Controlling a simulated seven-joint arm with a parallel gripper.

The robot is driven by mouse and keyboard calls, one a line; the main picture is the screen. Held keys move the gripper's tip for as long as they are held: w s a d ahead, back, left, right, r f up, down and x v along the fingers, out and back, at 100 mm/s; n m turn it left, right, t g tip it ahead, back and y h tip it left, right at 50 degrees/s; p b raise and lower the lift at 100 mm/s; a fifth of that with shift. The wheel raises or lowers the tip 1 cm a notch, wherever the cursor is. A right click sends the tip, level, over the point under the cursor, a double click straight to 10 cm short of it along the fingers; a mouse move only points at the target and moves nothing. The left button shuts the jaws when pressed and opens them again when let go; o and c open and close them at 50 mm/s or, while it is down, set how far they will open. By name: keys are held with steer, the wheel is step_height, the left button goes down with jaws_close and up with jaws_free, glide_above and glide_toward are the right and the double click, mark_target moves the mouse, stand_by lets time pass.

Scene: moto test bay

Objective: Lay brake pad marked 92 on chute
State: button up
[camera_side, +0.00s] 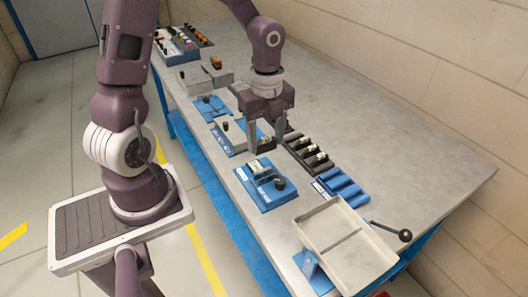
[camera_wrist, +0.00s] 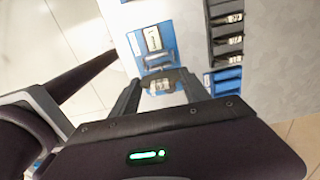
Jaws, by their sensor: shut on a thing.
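My gripper (camera_side: 264,147) is shut on a small dark brake pad with a pale label, held above the table. In the wrist view the pad (camera_wrist: 163,85) sits between the fingertips; its number is too small to read. More pads with pale labels lie in the slots of a black rack (camera_side: 305,152), right of my gripper in the side view. The rack also shows in the wrist view (camera_wrist: 211,20). I cannot tell for sure which thing is the chute; a shallow beige tray (camera_side: 324,213) stands at the near end of the table.
A blue fixture (camera_side: 250,190) stands just below and in front of my gripper. A blue slotted block (camera_side: 340,184) adjoins the black rack. A black-knobbed lever (camera_side: 404,235) sticks out by the tray. More blue fixtures (camera_side: 208,108) line the left edge. The table's right side is clear.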

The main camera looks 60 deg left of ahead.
steer(key=w+d+r+m, duration=0.1)
steer(key=d+r+m, duration=0.2)
steer(key=d+m, duration=0.65)
steer(key=d+r+m, duration=0.3)
steer(key=d+m, duration=0.1)
steer(key=d, duration=1.1)
steer(key=shift+w+d+f, duration=0.1)
steer(key=shift+f, duration=3.25)
steer(key=shift+f, duration=0.5)
steer(key=shift+f, duration=0.15)
steer(key=shift+f, duration=0.4)
